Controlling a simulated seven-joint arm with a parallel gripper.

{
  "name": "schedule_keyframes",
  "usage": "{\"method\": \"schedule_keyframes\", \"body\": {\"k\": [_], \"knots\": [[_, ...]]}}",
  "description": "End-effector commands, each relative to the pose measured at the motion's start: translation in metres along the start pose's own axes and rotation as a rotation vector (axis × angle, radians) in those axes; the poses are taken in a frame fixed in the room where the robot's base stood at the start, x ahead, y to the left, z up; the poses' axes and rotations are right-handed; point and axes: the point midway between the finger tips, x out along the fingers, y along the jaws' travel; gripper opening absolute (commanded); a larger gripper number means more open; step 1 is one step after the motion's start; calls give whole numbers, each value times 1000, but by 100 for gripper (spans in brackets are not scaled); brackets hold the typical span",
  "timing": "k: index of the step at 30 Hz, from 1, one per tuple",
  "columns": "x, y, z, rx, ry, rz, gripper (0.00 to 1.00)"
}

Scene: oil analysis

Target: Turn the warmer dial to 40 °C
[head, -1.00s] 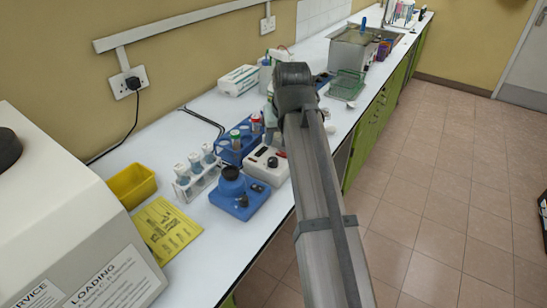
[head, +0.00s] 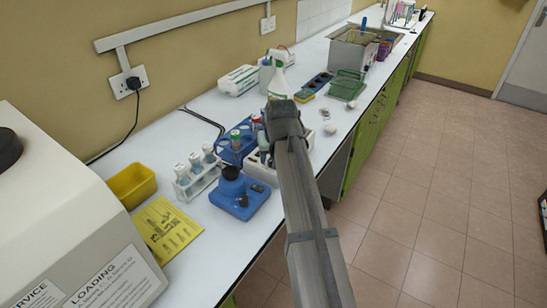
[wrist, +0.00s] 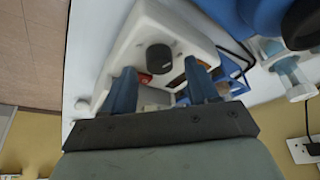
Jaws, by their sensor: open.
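The warmer is a white box (wrist: 190,25) with a round black dial (wrist: 159,57) and a red part beside it, seen close in the wrist view. In the head view the warmer (head: 262,174) is mostly hidden behind my arm, and its dial is not visible. My gripper (wrist: 160,68) is open, with its two blue fingers apart. In the wrist view the dial appears between and just beyond the fingertips; I see no contact. The dial's temperature marks cannot be read.
A blue device with a black top (head: 238,195) stands close beside the warmer. A white rack of tubes (head: 195,178) and a blue tube rack (head: 238,145) are also near. A spray bottle (head: 279,80) stands farther back. The bench's front edge is close on the right.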

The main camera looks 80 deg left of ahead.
Motion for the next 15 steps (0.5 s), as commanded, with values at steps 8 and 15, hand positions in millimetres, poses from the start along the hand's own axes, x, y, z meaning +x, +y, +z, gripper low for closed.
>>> {"method": "schedule_keyframes", "body": {"k": [8, 15], "knots": [[15, 0, 0, 0, 1, 0, 59], [15, 0, 0, 0, 1, 0, 59]]}}
